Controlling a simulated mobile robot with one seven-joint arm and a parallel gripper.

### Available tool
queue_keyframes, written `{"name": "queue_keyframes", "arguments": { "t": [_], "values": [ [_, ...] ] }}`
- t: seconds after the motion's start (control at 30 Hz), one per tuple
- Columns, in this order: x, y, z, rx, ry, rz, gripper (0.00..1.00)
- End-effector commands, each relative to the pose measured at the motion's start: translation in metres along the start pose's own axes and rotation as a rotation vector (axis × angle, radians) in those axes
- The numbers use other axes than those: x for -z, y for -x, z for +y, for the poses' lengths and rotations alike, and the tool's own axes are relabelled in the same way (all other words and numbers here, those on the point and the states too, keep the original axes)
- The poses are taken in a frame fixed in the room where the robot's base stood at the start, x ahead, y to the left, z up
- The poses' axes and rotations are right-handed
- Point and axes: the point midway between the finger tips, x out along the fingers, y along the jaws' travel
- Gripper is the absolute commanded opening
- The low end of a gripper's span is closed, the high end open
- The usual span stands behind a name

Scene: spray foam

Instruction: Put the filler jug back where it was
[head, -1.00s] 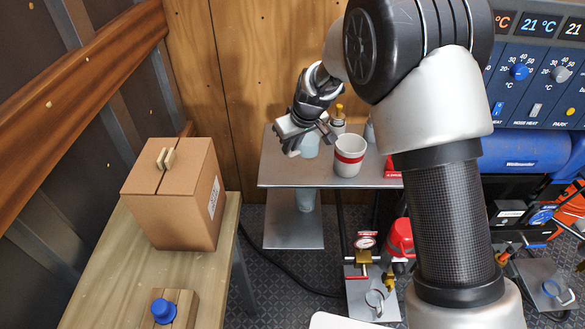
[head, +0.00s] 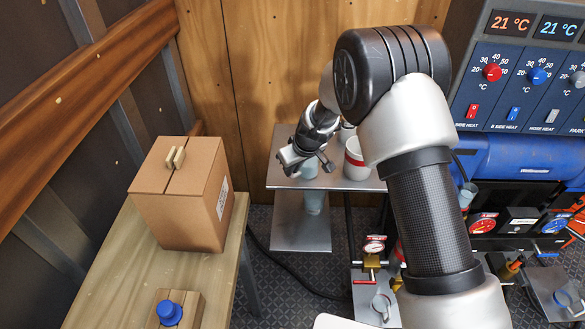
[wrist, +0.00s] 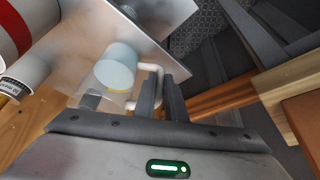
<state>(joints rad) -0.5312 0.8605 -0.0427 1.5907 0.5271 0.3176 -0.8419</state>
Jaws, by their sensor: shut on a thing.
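The filler jug (wrist: 116,66) is a clear, pale-blue vessel with a white handle (wrist: 153,72). In the wrist view the handle lies at the fingertips of my gripper (wrist: 162,95), which is shut on it. In the head view my gripper (head: 306,163) is over the left part of a metal shelf (head: 343,184), and the jug (head: 309,171) shows just under it. I cannot tell whether the jug's base touches the shelf.
A small bottle (head: 346,131) is behind, partly hidden. A cardboard box (head: 185,208) and a blue-knobbed block (head: 169,313) are on the wooden bench (head: 115,270) at left.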

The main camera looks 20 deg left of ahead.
Motion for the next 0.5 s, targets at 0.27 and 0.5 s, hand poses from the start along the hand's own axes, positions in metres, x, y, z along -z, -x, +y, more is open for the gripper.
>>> {"name": "queue_keyframes", "arguments": {
  "t": [0.27, 0.5],
  "values": [
    [0.0011, -0.0010, 0.0006, -0.002, 0.001, 0.004, 0.00],
    [-0.0003, -0.0026, 0.0001, -0.001, 0.001, 0.002, 0.29]
  ]
}}
